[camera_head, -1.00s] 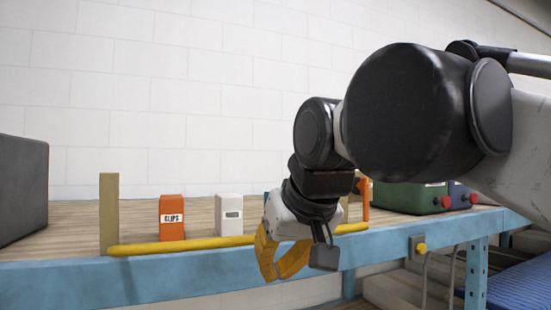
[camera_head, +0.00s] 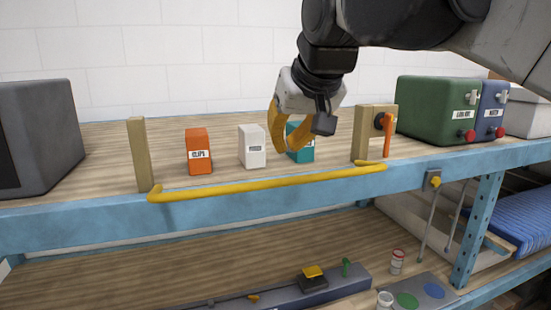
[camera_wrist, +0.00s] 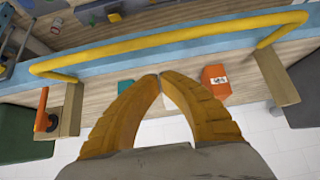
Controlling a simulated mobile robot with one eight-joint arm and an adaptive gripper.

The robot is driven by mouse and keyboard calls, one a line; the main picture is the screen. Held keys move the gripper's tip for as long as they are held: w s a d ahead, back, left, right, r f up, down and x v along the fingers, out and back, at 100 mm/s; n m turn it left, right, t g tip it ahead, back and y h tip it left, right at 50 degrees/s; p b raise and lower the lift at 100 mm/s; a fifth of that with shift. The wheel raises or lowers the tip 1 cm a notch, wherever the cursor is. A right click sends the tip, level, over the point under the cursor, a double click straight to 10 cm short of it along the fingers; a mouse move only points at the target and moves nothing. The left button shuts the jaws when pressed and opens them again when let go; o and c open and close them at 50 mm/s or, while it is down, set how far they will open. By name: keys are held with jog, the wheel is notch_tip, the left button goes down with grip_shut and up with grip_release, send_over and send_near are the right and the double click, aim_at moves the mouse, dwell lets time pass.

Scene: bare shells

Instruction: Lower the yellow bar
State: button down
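The yellow bar (camera_head: 270,183) runs along the front edge of the shelf in the head view, low between two wooden posts, the left post (camera_head: 139,155) and the right post (camera_head: 362,135). Its ends bend back toward the posts. In the wrist view the bar (camera_wrist: 170,40) crosses beyond my fingertips. My gripper (camera_head: 283,147) is above and behind the bar, apart from it. In the wrist view the orange-yellow fingers of my gripper (camera_wrist: 160,75) come together at the tips with nothing between them. An orange lever (camera_head: 388,133) hangs down on the right post.
An orange clips box (camera_head: 199,152), a white box (camera_head: 252,147) and a teal box (camera_head: 302,150) stand on the shelf behind the bar. A grey case (camera_head: 40,135) is at left, a green case (camera_head: 437,110) at right. Space in front of the bar looks clear.

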aim_at(287, 178)
notch_tip(287, 178, down, 4)
jog(key=shift+s+f+p, duration=0.1)
jog(key=shift+p, duration=0.4)
jog(key=shift+f, duration=0.1)
jog(key=f+b, duration=0.1)
jog(key=f+t+b, duration=0.1)
jog(key=shift+s+d+f+b, duration=0.1)
jog(key=shift+s+f+b, duration=0.1)
jog(key=shift+s+b, duration=0.15)
jog(key=shift+r, duration=0.25)
